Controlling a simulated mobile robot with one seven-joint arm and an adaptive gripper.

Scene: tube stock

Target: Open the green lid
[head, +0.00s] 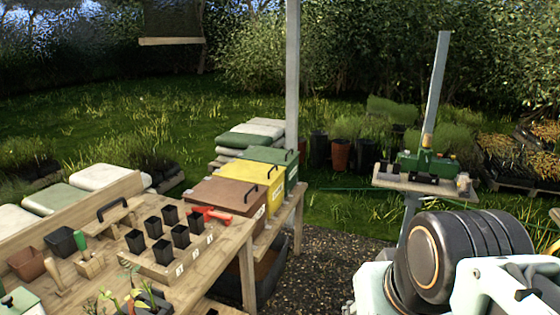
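A green lid (264,155) with a dark handle (289,157) covers the farthest of three boxes at the far end of the wooden bench (212,272). It lies flat and looks closed. The yellow lid (243,171) and the brown lid (225,192) are in front of it, each with a dark handle and each looking closed. Part of another green-topped thing shows at the bottom left corner, cut off by the edge. My gripper is not in view; only dark and pale links of my arm show at the lower right.
A red-handled tool (214,214) and several black pots (181,236) in a wooden tray are on the bench before the boxes. A grey post (292,75) rises behind the boxes. A stand (425,185) with a green device is to the right. Gravel (325,262) lies between.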

